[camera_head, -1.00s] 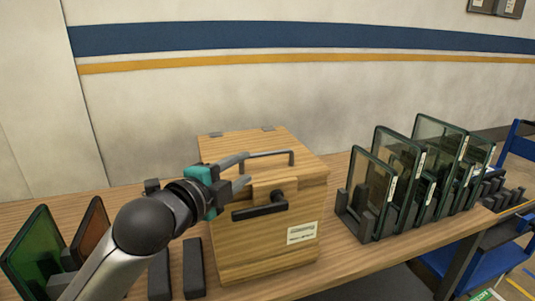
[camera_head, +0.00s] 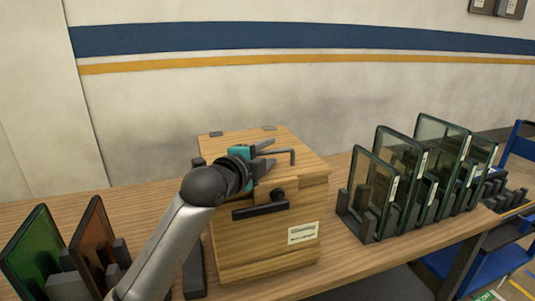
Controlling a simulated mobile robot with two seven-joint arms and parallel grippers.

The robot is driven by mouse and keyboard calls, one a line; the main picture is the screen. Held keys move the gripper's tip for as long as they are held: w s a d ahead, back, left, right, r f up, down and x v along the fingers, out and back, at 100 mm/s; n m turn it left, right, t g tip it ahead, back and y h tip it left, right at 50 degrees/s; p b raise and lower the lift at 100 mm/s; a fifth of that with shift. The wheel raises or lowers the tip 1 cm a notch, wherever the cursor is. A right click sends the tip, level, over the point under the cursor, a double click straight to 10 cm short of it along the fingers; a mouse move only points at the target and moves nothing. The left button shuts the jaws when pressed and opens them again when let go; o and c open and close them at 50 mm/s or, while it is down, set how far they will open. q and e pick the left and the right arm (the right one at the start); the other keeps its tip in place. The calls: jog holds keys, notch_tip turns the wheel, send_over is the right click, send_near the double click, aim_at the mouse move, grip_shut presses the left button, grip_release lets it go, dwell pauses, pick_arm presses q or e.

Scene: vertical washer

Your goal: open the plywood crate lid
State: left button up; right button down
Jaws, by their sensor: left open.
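The plywood crate (camera_head: 262,245) stands on the wooden table with its lid (camera_head: 222,149) closed. Two dark hinges show at the lid's back edge. My right gripper is not in view.
Racks with dark-framed glass panels (camera_head: 435,150) stand right of the crate. Green (camera_head: 40,250) and brown (camera_head: 97,237) panels stand in holders at the left. The table (camera_head: 340,262) is bare between crate and right rack.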

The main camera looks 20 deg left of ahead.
pick_arm(q)
grip_shut()
dwell(0.3)
dwell(1.1)
